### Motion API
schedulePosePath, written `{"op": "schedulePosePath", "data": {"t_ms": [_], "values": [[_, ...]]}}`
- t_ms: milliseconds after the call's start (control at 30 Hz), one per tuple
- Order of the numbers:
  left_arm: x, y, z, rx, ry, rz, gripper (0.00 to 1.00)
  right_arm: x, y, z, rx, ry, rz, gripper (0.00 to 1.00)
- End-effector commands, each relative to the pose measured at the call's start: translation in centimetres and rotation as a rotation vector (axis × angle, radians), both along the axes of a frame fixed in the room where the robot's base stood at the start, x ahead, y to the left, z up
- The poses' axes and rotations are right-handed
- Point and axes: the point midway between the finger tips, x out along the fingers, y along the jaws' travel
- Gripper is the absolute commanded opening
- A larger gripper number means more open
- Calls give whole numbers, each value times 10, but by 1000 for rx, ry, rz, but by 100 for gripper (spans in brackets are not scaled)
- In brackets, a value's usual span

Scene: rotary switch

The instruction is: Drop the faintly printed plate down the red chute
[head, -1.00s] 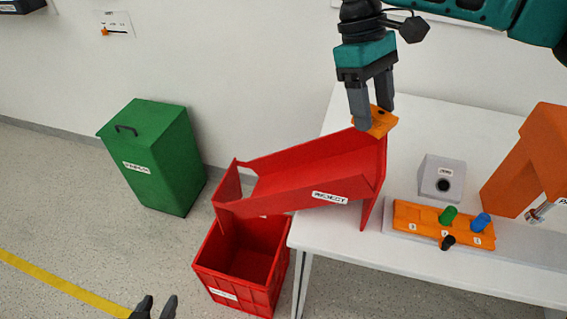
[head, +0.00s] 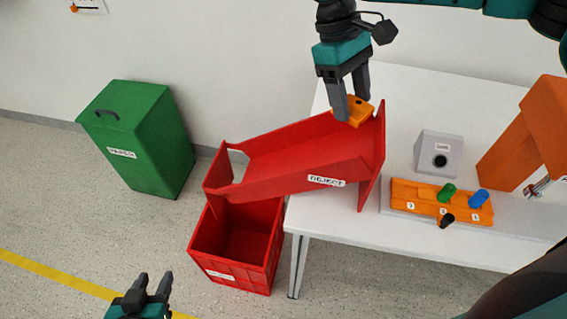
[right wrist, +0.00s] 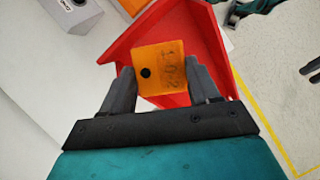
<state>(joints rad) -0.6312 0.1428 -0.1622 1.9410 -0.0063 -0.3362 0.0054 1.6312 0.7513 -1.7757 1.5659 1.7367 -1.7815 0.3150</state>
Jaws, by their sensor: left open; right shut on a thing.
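The faintly printed plate (right wrist: 160,68) is a small orange square with a dark hole and faint dark characters. My right gripper (head: 353,112) is shut on it and holds it over the upper end of the red chute (head: 300,150), near the tall end wall. The plate also shows in the head view (head: 355,108). The chute carries a "REJECT" label and slopes down to the left; I cannot tell whether the plate touches it. My left gripper (head: 150,284) is open and empty at the bottom edge, low over the floor.
A red crate (head: 205,262) stands under the chute's low end. A green bin (head: 140,165) stands to the left. The white table (head: 340,222) bears a grey box with a black button (head: 440,155), an orange block with coloured pegs (head: 425,198) and an orange housing (head: 515,150).

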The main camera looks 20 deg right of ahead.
Motion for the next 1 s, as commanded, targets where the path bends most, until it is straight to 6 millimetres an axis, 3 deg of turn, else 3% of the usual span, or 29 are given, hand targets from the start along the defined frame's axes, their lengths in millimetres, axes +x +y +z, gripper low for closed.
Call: {"op": "schedulePosePath", "data": {"t_ms": [233, 267, 567, 833, 1000], "values": [[2, 0, 1, 0, -3, -1, 43, 0, 0, -1, 0, 0, 0, 31], [2, 0, 1, 0, -4, -1, 43, 0, 0, -1, 0, 0, 0, 63], [6, 0, 3, 0, -12, -1, 43, 0, 0, -1, 0, 0, 0, 90], [6, 0, 3, 0, -11, -1, 43, 1, 0, 1, 0, 0, 0, 90], [4, 0, 1, 0, -8, -1, 43, 8, 4, 19, 1, -3, 0, 90]]}}
